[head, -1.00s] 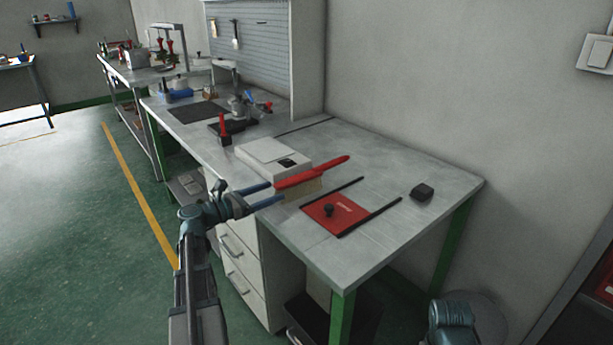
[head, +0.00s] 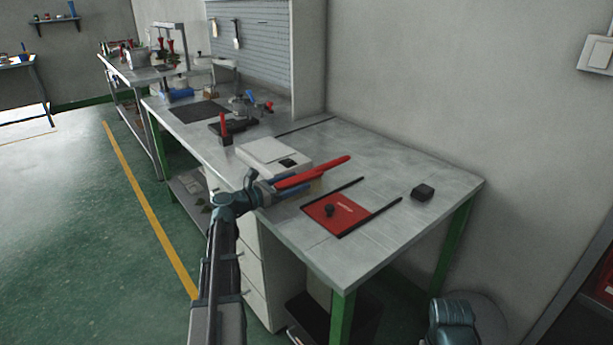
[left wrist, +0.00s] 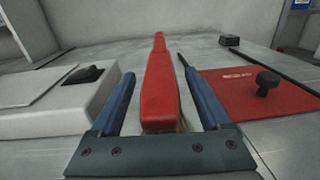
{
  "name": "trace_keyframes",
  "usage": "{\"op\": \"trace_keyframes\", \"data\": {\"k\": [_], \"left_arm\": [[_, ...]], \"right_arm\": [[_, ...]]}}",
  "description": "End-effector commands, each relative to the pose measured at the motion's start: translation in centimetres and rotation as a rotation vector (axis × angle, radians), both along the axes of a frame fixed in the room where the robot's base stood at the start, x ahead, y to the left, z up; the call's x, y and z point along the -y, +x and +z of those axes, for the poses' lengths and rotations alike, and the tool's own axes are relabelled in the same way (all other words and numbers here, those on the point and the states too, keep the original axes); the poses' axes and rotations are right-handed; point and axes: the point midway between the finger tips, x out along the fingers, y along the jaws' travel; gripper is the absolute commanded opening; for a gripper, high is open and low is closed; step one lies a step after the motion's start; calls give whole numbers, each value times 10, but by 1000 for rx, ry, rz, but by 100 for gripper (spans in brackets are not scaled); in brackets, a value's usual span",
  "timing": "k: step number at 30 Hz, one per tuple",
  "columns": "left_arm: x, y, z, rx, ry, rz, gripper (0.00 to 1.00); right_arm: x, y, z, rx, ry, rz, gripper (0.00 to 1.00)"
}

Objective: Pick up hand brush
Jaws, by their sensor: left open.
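The hand brush (head: 318,172) has a red body with pale bristles below and lies on the workbench (head: 375,265) between a white box and a red plate. In the left wrist view the brush (left wrist: 160,95) runs lengthwise between the two blue fingers of my left gripper (left wrist: 157,68). The fingers are open, one on each side of the brush, with a visible gap on both sides. In the head view my left gripper (head: 292,184) is at the near end of the brush and partly hidden by it.
A white box with a black button (head: 265,152) stands close left of the brush. A red plate with a black knob (head: 348,213) lies between two black strips at its right. A small black block (head: 422,193) sits near the right edge. The bench behind the brush is clear.

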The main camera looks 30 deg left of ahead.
Motion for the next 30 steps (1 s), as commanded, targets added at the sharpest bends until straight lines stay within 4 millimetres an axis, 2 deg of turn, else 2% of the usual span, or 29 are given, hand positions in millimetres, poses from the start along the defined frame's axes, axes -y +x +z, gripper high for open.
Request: {"op": "trace_keyframes", "data": {"k": [5, 18, 30], "left_arm": [[0, 0, 0, 0, 0, 1, 78], [0, -1, 0, 0, 0, 0, 0], [0, 0, 1, 1, 0, 0, 0]], "right_arm": [[0, 0, 0, 0, 0, 0, 0], [0, 0, 0, 0, 0, 0, 0], [0, 0, 1, 0, 0, 0, 0]]}}
